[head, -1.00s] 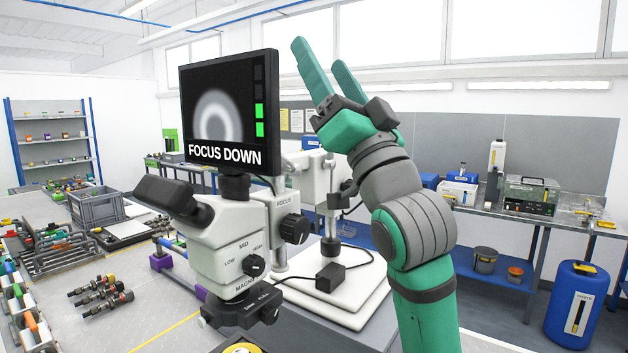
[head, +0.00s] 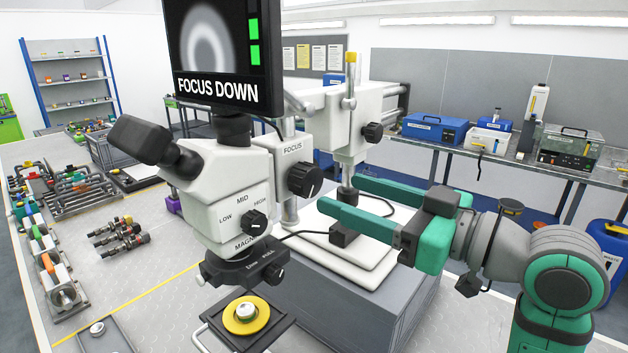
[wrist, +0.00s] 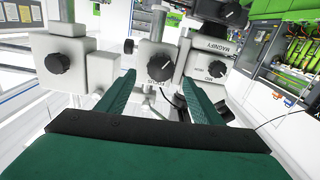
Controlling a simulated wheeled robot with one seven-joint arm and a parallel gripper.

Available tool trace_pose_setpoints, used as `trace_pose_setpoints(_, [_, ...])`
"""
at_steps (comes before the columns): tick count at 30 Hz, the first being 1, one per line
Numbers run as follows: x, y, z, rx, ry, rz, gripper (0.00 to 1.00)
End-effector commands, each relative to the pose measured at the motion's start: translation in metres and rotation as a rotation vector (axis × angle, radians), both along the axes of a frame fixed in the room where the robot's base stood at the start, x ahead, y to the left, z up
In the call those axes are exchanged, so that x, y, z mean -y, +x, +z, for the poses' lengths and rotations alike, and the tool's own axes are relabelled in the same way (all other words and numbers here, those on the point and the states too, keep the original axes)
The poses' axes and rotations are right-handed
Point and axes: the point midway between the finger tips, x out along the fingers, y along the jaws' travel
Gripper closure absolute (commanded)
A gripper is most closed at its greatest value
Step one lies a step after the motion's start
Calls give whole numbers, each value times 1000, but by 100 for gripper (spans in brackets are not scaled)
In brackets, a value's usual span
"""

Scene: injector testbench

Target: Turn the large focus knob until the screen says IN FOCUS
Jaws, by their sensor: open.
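The large black focus knob (head: 305,179) sits on the right side of the white microscope head, beside the word FOCUS. In the wrist view the focus knob (wrist: 161,66) lies ahead, between and beyond my fingertips. My gripper (head: 342,190) is open and empty, to the right of the knob and pointing left toward it. Its fingers look apart from the knob. The screen (head: 222,55) above the microscope reads FOCUS DOWN, with a blurred grey ring and green bars. Its top is cut off.
A smaller magnify knob (head: 255,221) sits lower on the microscope. Another black knob (head: 372,132) is on the stand's white block, behind my fingers. A yellow round piece (head: 246,315) lies below the head. A cable runs beneath my fingers.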

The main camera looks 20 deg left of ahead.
Motion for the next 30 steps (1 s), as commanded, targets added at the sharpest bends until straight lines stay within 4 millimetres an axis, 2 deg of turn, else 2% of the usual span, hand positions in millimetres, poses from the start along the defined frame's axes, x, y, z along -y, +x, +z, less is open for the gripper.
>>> trace_pose_setpoints(6, [-40, 13, 0, -1, 0, 6, 40])
trace_pose_setpoints(12, [-66, 22, 0, -2, 0, 6, 40])
trace_pose_setpoints(18, [-76, 26, 1, -1, 2, 5, 40])
trace_pose_setpoints(26, [-77, 27, 1, -1, 2, 4, 40])
trace_pose_setpoints(30, [-77, 27, 1, -1, 2, 4, 71])
